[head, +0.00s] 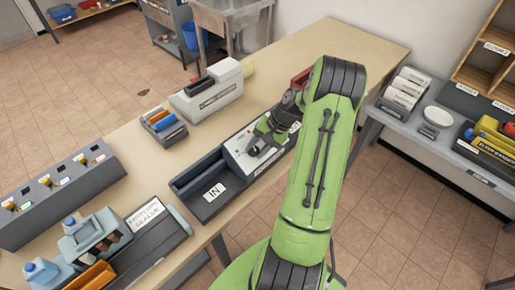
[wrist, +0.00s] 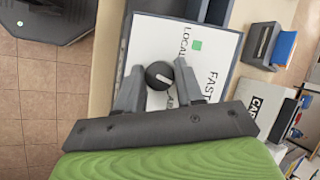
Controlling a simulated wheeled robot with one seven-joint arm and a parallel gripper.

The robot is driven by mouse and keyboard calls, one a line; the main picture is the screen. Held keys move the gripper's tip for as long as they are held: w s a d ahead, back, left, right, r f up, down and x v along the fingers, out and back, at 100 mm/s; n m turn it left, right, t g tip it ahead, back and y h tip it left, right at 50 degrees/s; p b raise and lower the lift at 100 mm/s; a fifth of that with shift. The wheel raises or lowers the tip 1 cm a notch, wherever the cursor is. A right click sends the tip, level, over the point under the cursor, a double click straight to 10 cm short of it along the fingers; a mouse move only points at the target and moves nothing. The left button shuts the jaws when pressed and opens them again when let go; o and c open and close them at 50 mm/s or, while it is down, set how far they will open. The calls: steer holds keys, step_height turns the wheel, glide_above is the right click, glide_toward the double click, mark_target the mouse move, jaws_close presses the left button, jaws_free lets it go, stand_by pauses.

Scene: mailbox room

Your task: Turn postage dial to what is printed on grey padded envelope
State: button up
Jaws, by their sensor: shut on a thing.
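The postage dial (wrist: 159,74) is a round black knob with a white pointer line, on a white panel (wrist: 215,60) in the wrist view. My gripper (wrist: 160,84) is around the dial, one finger on each side, and shut on it. The panel reads "LOCAL" and "FAST"; another label is partly hidden by my gripper. The pointer line slants toward the lower right of the wrist view. In the head view my gripper (head: 262,142) covers the dial on the white panel (head: 236,148). I cannot make out a grey padded envelope.
A dark tray marked "IN" (head: 213,188) adjoins the panel. Behind stand a small holder with blue and orange items (head: 163,126) and a pale boxy machine (head: 207,92). A grey unit with several knobs (head: 60,195) and a sealer (head: 125,235) are at left.

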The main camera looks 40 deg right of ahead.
steer(key=shift+n+g+h+b, duration=0.3)
steer(key=shift+n+g+h, duration=0.1)
steer(key=shift+n, duration=0.6)
steer(key=o, duration=0.8)
steer(key=shift+c, duration=0.2)
steer(key=shift+r, duration=0.1)
steer(key=p+v, duration=0.3)
steer(key=v, duration=1.2)
steer(key=shift+r, duration=0.3)
